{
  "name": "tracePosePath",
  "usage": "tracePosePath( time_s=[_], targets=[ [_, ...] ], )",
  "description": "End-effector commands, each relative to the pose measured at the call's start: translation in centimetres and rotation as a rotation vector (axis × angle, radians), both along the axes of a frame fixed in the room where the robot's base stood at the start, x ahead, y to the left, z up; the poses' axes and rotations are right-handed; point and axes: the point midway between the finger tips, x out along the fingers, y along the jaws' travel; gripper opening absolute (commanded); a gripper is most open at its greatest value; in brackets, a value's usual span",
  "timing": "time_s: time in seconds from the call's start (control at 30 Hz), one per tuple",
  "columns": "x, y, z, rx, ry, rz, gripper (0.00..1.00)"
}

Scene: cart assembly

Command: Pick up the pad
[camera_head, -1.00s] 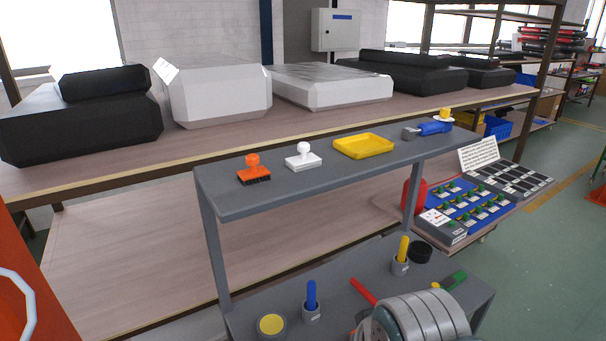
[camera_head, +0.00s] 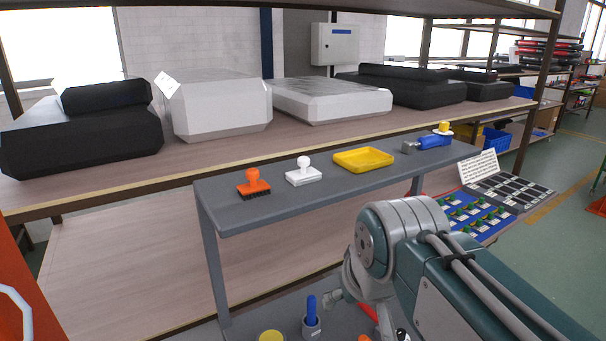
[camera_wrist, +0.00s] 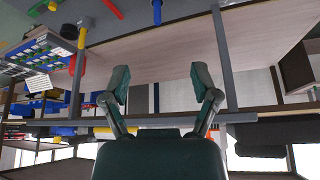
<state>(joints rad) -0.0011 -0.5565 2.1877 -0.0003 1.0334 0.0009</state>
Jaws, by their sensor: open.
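On the grey cart's upper shelf (camera_head: 225,217), a white knobbed block (camera_head: 303,174) stands between an orange knobbed brush (camera_head: 254,185) and a yellow tray (camera_head: 363,160). A round yellow-topped piece (camera_head: 271,336) is on the lower shelf, cut by the frame's bottom edge. I cannot tell for certain which of these is the pad. My gripper (camera_wrist: 160,85) is open and empty in the wrist view, its two fingers wide apart. In the head view my arm hangs over the cart's lower right, and its links hide much of the lower shelf.
A blue tool (camera_head: 434,141) lies at the upper shelf's right end. A blue peg (camera_head: 311,310) stands in a holder below. Behind is a wooden rack (camera_head: 290,137) with large black and white boxes. A board of green-marked parts (camera_head: 470,215) is at the right.

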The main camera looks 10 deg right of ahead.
Motion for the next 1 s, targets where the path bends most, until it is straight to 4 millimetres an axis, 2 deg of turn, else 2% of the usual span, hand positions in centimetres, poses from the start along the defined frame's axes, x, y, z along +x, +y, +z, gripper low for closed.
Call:
tracePosePath(
  time_s=[0.03,0.2,0.5,0.8,1.0],
  targets=[
    [1.7,0.0,1.7,0.0,0.005,0.0,0.78],
    [6.3,0.1,6.6,0.0,0.018,0.0,0.78],
    [14.1,0.1,13.2,0.0,0.04,0.001,0.78],
    [21.0,0.2,16.9,0.0,0.063,0.001,0.78],
    [24.7,0.3,17.8,0.0,0.076,0.0,0.78]
  ],
)
